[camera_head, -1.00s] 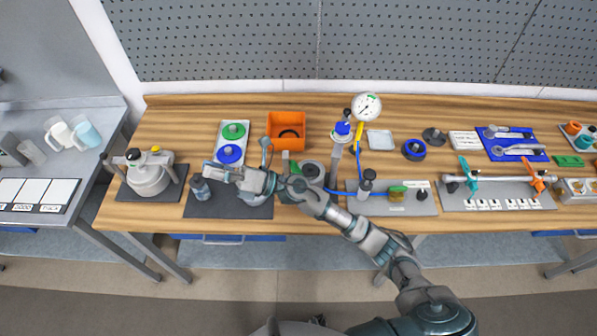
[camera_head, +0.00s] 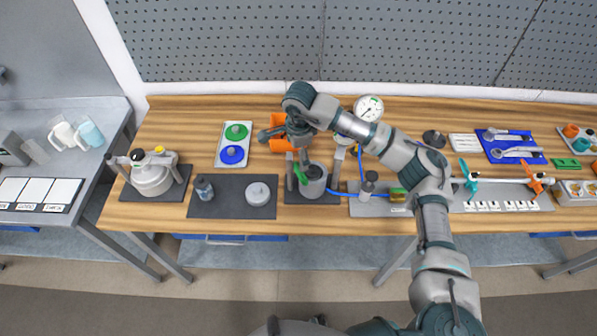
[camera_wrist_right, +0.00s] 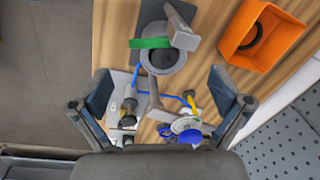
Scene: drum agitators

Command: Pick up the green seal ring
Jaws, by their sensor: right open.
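Two green things could be the seal ring. A round green piece (camera_head: 236,131) with a raised centre lies on a white plate (camera_head: 220,160), above a similar blue one. A green band-like part (camera_head: 300,174) is at the grey cylindrical housing (camera_head: 314,183); it also shows in the right wrist view (camera_wrist_right: 150,43). My right gripper (camera_head: 286,148) is over the bench, near the orange bin and above the housing. In the wrist view its fingers (camera_wrist_right: 160,95) are spread with nothing between them. My left gripper is not in view.
The orange bin (camera_head: 277,146) is partly hidden by my right arm and holds a dark ring (camera_wrist_right: 251,37). A lidded pot (camera_head: 152,180) and a dark mat (camera_head: 230,209) with two grey parts are at left. A gauge (camera_head: 369,107) stands behind my arm. Bare wood lies left of the white plate.

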